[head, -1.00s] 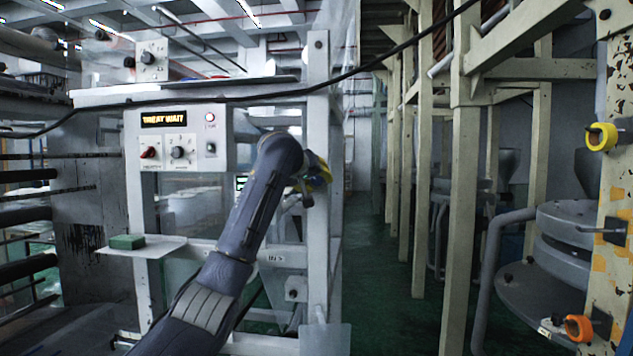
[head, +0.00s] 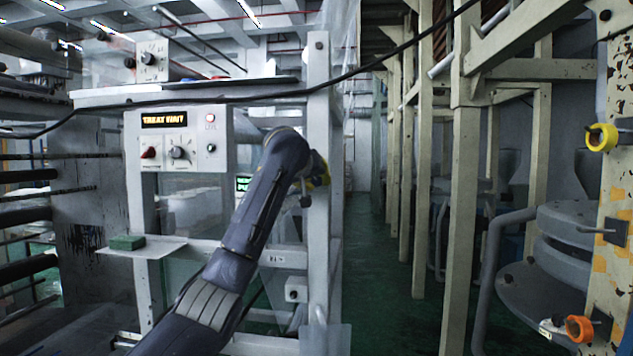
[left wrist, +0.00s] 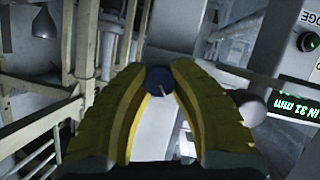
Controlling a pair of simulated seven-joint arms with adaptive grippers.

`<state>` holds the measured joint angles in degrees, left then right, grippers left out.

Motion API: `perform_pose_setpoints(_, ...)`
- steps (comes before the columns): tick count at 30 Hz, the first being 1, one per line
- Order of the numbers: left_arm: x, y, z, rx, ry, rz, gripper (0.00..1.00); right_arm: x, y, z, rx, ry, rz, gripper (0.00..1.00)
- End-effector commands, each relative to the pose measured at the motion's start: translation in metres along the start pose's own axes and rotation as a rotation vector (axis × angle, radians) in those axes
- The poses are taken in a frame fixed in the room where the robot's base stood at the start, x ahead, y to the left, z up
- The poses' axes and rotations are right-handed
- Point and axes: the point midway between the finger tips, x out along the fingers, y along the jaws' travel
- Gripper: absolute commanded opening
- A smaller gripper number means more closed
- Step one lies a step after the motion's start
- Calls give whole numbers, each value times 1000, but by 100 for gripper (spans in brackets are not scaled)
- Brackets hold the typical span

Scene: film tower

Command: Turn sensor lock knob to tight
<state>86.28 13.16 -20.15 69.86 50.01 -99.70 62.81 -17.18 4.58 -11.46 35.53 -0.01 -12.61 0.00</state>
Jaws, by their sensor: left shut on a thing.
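My left gripper (head: 321,172) is at the white frame post, with its yellow fingers partly hidden behind my arm in the head view. In the left wrist view the two yellow fingers (left wrist: 164,72) are closed in on a round blue knob (left wrist: 159,83) with a pale pointer mark. The knob sits between the fingertips, in front of a pale post. In the head view I cannot make out the blue knob. A green-lit display (left wrist: 298,98) shows at the right of the wrist view, and partly behind my arm in the head view (head: 242,184). My right gripper is not in view.
A control panel (head: 160,155) reading "TREAT WAIT" stands left of my arm. A green block (head: 127,242) lies on a small shelf (head: 165,248). A rounded grey part (left wrist: 252,113) is close beside the right finger. The green-floored aisle on the right is clear.

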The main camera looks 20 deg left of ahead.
Motion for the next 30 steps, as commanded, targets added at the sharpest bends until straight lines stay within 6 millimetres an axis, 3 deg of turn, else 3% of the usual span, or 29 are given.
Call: perform_pose_setpoints(30,5,0,8,882,-46,-379,0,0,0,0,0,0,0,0)
